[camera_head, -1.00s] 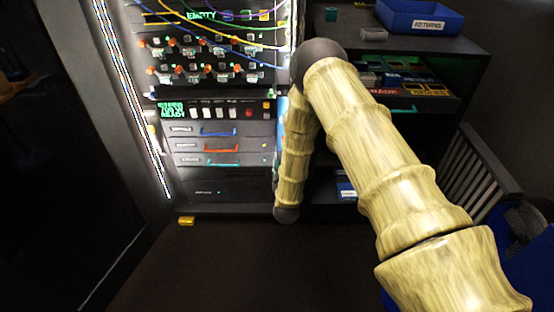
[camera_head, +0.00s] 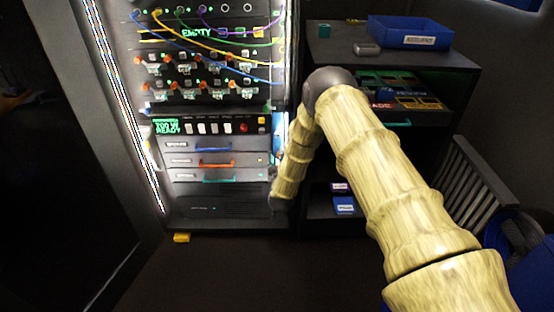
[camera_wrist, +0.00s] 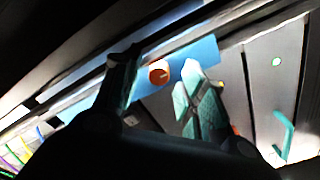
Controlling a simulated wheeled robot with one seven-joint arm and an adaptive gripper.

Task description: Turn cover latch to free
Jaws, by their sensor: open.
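A small orange-red round knob (camera_wrist: 159,72), likely the cover latch, sits on a blue strip (camera_wrist: 204,52) in the wrist view. Its turn position is too small and blurred to tell. My gripper (camera_wrist: 161,62) is open, with one dark finger on the left and one teal-lit finger on the right. The knob appears between the two fingers; I cannot tell whether they touch it. In the head view my arm hides the gripper and the knob at the rack's right edge.
The lit rack has drawers with blue, orange and teal handles (camera_head: 218,179), and cables hang across its upper panels (camera_head: 240,42). A dark shelf with a blue bin (camera_head: 408,32) stands at right. A yellow block (camera_head: 181,238) lies on the floor, otherwise clear in front.

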